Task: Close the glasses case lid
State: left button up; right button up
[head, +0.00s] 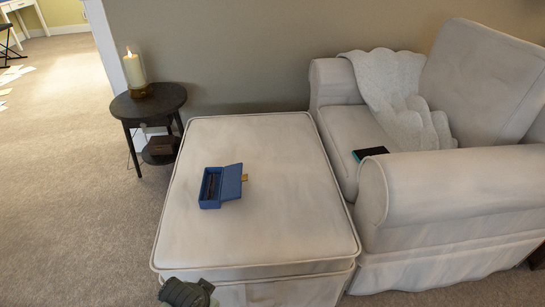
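The blue glasses case (209,203) sits on the pale upholstered ottoman, left of the middle of its top. Its lid (232,181) stands open, leaning out to the right side. Something dark and thin lies inside the case; it is too small to make out. A small yellowish piece shows at the lid's right edge. At the bottom edge, a dark grey-green part with a whitish piece beside it, seemingly of my own arm, shows in front of the ottoman, well apart from the case. No fingertips of either gripper can be seen.
The ottoman (285,230) has a clear top around the case. A pale armchair (460,190) with a draped white throw (385,80) and a dark book (370,153) adjoins it on the right. A dark round side table (165,97) with a lit candle (134,70) stands at the left.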

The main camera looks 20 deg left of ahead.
aim_at(230, 189)
jog(key=u, duration=0.85)
